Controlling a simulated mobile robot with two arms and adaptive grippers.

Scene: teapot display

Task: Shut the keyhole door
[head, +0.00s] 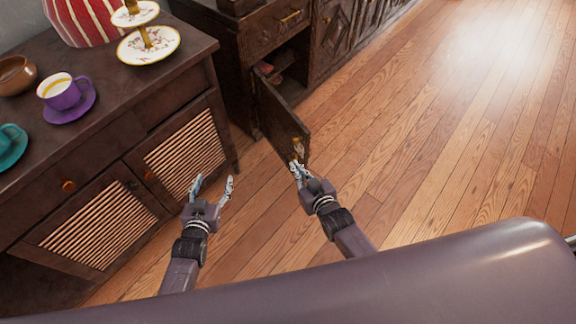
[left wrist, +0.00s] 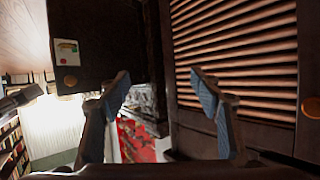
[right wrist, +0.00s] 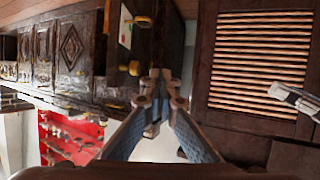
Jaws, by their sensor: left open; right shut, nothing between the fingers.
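The keyhole door (head: 280,115) is a dark wooden cabinet door standing open, swung out from the dark carved cabinet over the floor. A brass fitting (head: 298,146) sits near its free edge. My right gripper (head: 297,170) is shut and empty, with its fingertips close to that edge; I cannot tell whether they touch it. My left gripper (head: 212,184) is open and empty, left of the door, before the slatted sideboard.
The sideboard (head: 130,125) with slatted doors fills the left. On it are a purple cup (head: 62,92), a brown cup (head: 15,75), a teal cup (head: 8,140), a tiered plate stand (head: 148,44) and a red striped vessel (head: 95,18). Open wooden floor (head: 440,130) lies to the right.

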